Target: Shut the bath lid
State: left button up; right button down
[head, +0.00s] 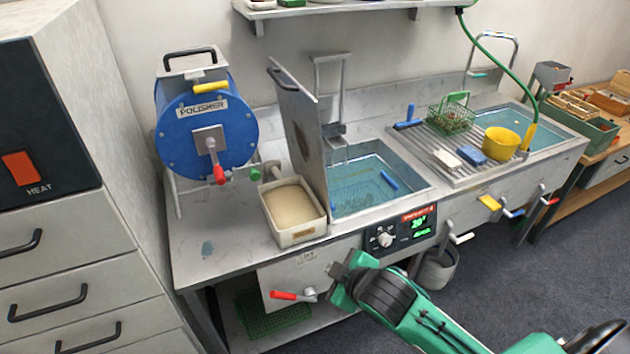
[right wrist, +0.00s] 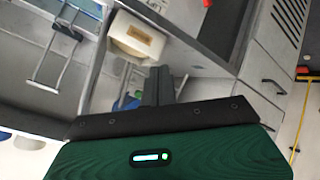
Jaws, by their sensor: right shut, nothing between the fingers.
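The bath lid (head: 300,140) is a flat grey metal panel with a dark handle (head: 283,78) at its upper edge. It stands upright, open, at the left side of the bath (head: 425,187). The bath holds blue water, with a blue-handled item inside. My right gripper (head: 342,268) is shut and empty, in front of the counter's front panel, below the bath and the lid. In the right wrist view its fingers (right wrist: 158,85) are together, with nothing between them. My left gripper is not in view.
A cream tray (head: 294,214) stands just left of the lid. A blue polisher (head: 205,130) is further left. A control panel (head: 400,232) and a red-handled valve (head: 285,295) are on the counter's front. A yellow bowl (head: 502,143) and green basket (head: 452,116) sit right of the bath.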

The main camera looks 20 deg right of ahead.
jog(key=w+r+n+t+y, duration=0.35)
jog(key=w+r+n, duration=0.55)
jog(key=r, duration=0.6)
jog(key=n+t+y, duration=0.2)
jog(key=n+t, duration=0.1)
jog(key=n, duration=0.2)
send_near(315, 112)
jog(key=s+a+r, duration=0.1)
jog(key=s+a, duration=0.1)
jog(key=a, duration=0.3)
jog(key=shift+h, duration=0.25)
jog(key=w+p, duration=0.6)
jog(key=w, duration=0.3)
jog(key=shift+w+d+r, duration=0.1)
jog(key=shift+w+r, duration=0.05)
jog(key=shift+r, duration=0.05)
jog(key=shift+d, duration=0.2)
jog(key=shift+a+f, duration=0.1)
jog(key=shift+w, duration=0.1)
